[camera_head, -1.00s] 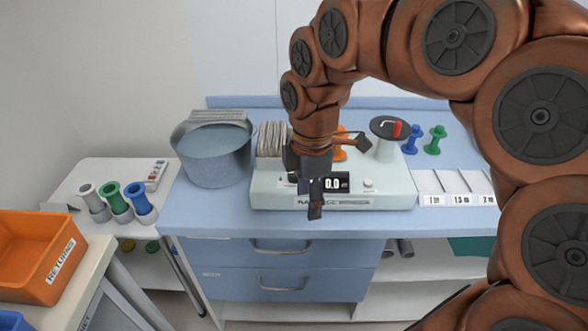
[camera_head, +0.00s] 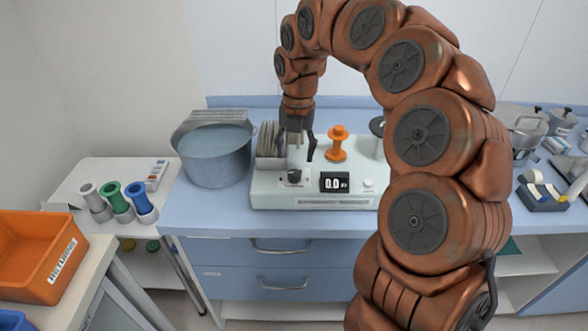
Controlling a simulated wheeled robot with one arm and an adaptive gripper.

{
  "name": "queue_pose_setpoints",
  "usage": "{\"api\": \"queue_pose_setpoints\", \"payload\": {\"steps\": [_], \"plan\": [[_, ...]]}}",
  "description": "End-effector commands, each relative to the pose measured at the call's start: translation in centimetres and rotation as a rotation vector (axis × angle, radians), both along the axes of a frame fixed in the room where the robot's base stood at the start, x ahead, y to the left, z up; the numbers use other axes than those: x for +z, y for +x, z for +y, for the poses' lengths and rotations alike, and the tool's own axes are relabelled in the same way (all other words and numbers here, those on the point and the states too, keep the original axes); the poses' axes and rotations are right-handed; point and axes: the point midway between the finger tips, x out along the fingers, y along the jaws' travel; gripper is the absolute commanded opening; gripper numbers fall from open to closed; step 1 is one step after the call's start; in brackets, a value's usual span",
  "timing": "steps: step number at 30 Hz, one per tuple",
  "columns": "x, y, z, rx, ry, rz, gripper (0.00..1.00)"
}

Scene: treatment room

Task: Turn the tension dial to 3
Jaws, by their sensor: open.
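The tension dial (camera_head: 294,176) is a small dark knob on the front left of a white machine (camera_head: 270,193). Its scale marks are too small to read. Nothing shows between the fingers.
An orange spool (camera_head: 337,146) stands on the machine right of my gripper. A grey-blue basin (camera_head: 215,155) stands to the left on the blue counter (camera_head: 210,215). Upright sheets (camera_head: 268,141) stand close beside my gripper. The counter's front strip is clear.

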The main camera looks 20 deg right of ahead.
Motion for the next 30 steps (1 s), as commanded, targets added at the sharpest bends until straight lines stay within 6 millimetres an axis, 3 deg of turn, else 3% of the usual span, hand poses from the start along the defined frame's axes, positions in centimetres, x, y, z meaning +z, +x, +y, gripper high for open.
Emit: {"api": "queue_pose_setpoints", "payload": {"steps": [15,26,30], "plan": [[-5.8,-0.1,0.2,-0.002,0.0,0.006,0.6],[-6.4,0.0,0.2,-0.002,0.001,0.003,0.6],[-6.4,0.0,0.2,-0.002,0.001,0.003,0.48]]}}
